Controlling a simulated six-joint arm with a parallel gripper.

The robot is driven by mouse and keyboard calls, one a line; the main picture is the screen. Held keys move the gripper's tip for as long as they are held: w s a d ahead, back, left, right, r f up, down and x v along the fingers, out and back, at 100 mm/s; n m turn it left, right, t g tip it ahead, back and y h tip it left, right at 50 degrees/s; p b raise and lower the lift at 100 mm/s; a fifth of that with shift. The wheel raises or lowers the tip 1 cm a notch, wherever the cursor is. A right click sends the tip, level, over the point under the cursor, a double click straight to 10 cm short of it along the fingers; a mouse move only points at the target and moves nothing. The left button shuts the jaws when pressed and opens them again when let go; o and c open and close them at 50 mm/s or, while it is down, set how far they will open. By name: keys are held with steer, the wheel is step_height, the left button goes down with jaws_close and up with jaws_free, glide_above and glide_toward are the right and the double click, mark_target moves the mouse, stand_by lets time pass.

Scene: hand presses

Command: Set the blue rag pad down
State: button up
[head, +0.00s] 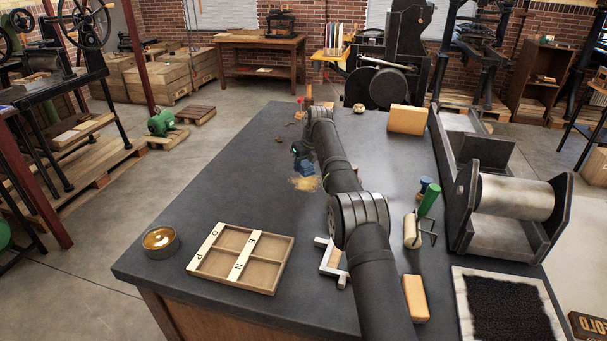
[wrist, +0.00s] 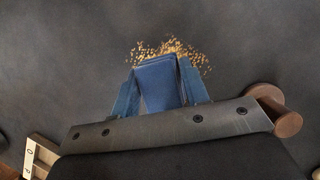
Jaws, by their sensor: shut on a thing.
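The blue rag pad (wrist: 160,84) is between the two fingers of my gripper (wrist: 160,92) in the wrist view, and the gripper is shut on it. In the head view the pad (head: 307,169) shows as a small blue block below my gripper (head: 303,157), low over the dark tabletop. Tan crumbs (wrist: 172,47) lie just beyond the pad in the wrist view; they also show beside it in the head view (head: 304,184). Whether the pad touches the table cannot be told.
The dark bench (head: 200,205) is clear left of the pad. A lettered wooden tray (head: 285,266) and a round tin (head: 160,242) stand at the front left. A green-handled roller (head: 429,199), a yellow block (head: 415,298) and a press (head: 512,197) are at the right.

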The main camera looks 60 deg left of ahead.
mark_target(304, 182)
steer(key=shift+s+a+f, duration=0.1)
steer(key=shift+a+f, duration=0.05)
steer(key=shift+f, duration=1.95)
steer(key=shift+f, duration=0.15)
steer(key=o, duration=1)
steer(key=shift+c, duration=0.2)
steer(key=v, duration=1.2)
